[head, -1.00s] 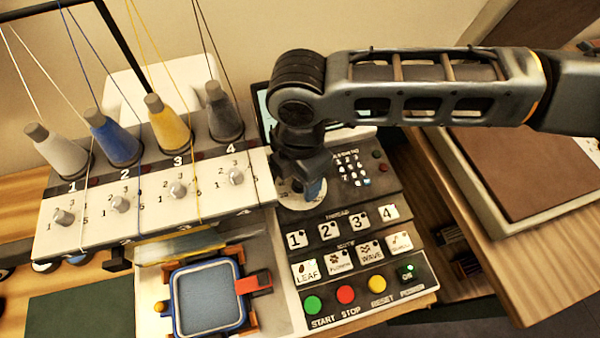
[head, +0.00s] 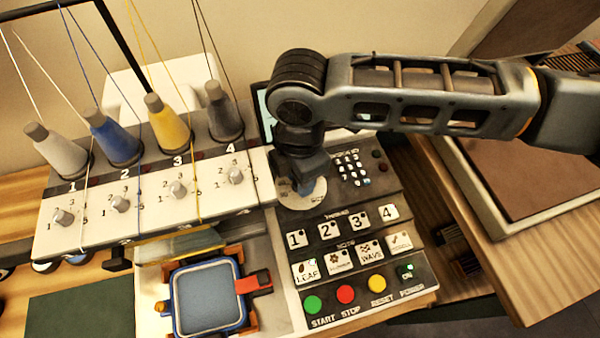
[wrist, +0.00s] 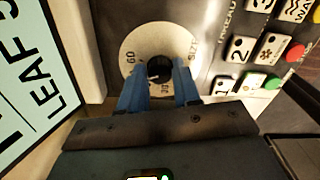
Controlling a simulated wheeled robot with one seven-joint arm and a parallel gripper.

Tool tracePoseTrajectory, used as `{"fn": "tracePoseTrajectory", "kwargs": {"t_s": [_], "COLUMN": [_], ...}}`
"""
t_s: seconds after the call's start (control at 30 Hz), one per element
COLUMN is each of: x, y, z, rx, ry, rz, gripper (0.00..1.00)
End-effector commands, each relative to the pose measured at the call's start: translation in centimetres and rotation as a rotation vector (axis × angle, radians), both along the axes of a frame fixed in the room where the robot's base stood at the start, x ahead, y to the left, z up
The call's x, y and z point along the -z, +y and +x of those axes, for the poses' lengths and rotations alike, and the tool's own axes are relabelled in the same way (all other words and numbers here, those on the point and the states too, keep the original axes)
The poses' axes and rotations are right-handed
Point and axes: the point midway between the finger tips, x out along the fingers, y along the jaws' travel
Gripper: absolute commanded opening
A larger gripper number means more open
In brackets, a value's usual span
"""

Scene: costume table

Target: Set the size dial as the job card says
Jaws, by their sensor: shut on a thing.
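The size dial (wrist: 137,47) is a round pale plate on the dark control panel. The wrist view shows "SIZE" and "60" on it, with other marks partly hidden. Its dark centre knob (wrist: 160,68) sits between the blue fingers of my gripper (wrist: 161,82), which is shut on it. In the head view the dial plate (head: 286,195) is partly covered by my gripper (head: 306,187) and wrist. The knob's setting is not clear. A pale card or screen (wrist: 35,85) reads "LEAF" with a cut-off character after it in the wrist view; my arm mostly hides it in the head view.
Thread buttons (head: 327,231) and motif buttons (head: 338,261) lie below the dial, with start (head: 313,304), stop (head: 346,294) and reset (head: 377,284) in front. A keypad (head: 351,168) is close to its right. Thread cones and small knobs (head: 177,189) stand left; a blue hoop (head: 208,297) lies in front.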

Motion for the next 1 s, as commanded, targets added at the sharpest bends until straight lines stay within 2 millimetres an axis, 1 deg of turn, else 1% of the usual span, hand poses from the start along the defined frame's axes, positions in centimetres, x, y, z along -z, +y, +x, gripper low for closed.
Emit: {"fn": "tracePoseTrajectory", "kwargs": {"t_s": [0.17, 0.2, 0.4, 0.47, 0.67, 0.77, 0.87, 1.0], "x": [0.0, -0.1, 0.0, 0.0, 0.0, -0.3, -1.4, -3.7], "y": [0.0, 0.0, 0.0, 0.0, 0.0, 0.0, 0.0, 0.1], "z": [0.0, 0.0, 0.0, 0.0, 0.0, 0.0, 0.1, 0.0], "rx": [-0.001, -0.001, -0.002, -0.002, -0.002, -0.002, -0.002, -0.003], "ry": [-0.001, -0.001, -0.001, -0.001, 0.0, 0.0, -0.001, -0.002], "rz": [0.001, 0.001, 0.001, 0.001, 0.0, 0.001, 0.002, 0.003], "gripper": [0.02, 0.33, 0.52, 0.57, 0.57, 0.57, 0.57, 0.57]}}
